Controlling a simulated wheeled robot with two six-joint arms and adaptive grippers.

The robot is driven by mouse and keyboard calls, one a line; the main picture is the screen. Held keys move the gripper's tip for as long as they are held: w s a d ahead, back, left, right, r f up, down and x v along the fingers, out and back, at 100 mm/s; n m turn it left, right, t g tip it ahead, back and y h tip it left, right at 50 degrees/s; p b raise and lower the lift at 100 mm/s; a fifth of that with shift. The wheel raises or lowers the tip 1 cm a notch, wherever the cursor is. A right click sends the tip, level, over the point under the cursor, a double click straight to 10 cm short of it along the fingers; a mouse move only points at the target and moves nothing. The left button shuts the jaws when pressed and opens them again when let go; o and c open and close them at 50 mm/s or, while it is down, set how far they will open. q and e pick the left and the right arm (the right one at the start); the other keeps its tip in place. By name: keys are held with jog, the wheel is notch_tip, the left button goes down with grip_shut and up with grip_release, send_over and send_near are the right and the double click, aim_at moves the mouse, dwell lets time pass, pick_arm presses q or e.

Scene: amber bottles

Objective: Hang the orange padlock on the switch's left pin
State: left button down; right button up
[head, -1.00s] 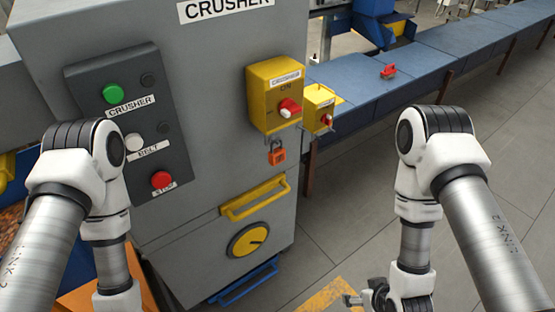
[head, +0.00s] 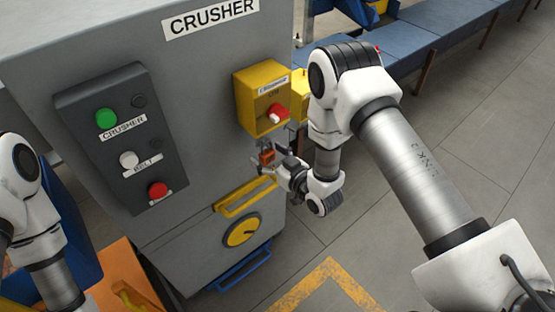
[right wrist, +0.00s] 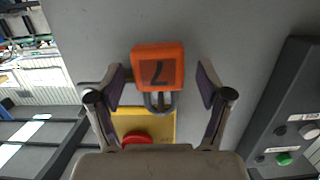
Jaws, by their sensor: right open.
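The orange padlock (head: 266,157) is at the grey cabinet's face, just below the yellow crusher switch box (head: 258,98) with its red handle (head: 279,114). My right gripper (head: 273,166) is at the padlock, open. In the right wrist view, the padlock (right wrist: 158,62), marked with a dark figure, lies between the spread fingers of my gripper (right wrist: 160,80), with a gap on each side. Its grey shackle points toward the yellow box (right wrist: 160,125). What supports the padlock, and the switch's left pin, cannot be made out. My left gripper is outside the view.
A panel with green, white and red buttons (head: 122,138) is left of the switch. A yellow handle (head: 245,197) and round yellow dial (head: 241,232) are below. A second yellow box (head: 299,95) is partly behind my right arm. Floor at right is clear.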

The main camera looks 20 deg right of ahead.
jog(key=shift+w+a, duration=0.1)
jog(key=shift+w, duration=0.3)
jog(key=c, duration=1.3)
jog(key=shift+c, duration=0.2)
jog(key=shift+w+a+r, duration=0.1)
jog(key=shift+w+a, duration=0.05)
jog(key=shift+w, duration=0.3)
jog(key=o, duration=1.3)
